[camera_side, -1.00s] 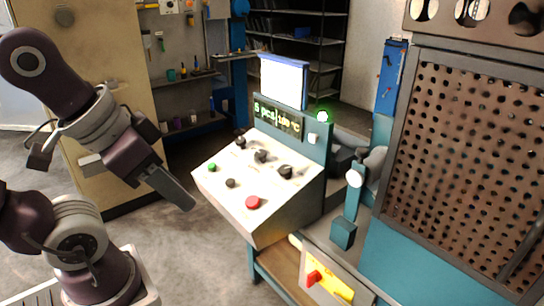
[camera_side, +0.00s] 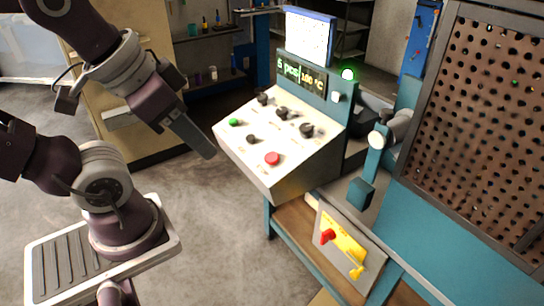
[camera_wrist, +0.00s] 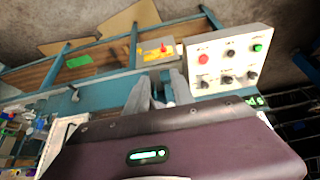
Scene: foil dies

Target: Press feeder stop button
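The sloped white control panel (camera_side: 252,162) carries a red button (camera_side: 272,158), a green button (camera_side: 233,122), a small black button (camera_side: 251,139) and several black knobs (camera_side: 306,130). Its labels are too small to read, so I cannot tell which control is the feeder stop. In the wrist view the red button (camera_wrist: 204,59) and green button (camera_wrist: 258,48) show at the upper right. My gripper (camera_side: 209,152) hangs just left of the panel, apart from it, pointing down and right. In the wrist view my gripper (camera_wrist: 160,88) has two separated fingers with nothing held between them.
A display (camera_side: 301,74) and a lit green lamp (camera_side: 348,74) stand behind the panel. A yellow plate with a red switch (camera_side: 328,236) is below right. A perforated guard (camera_side: 480,130) fills the right side. Open floor lies below my gripper.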

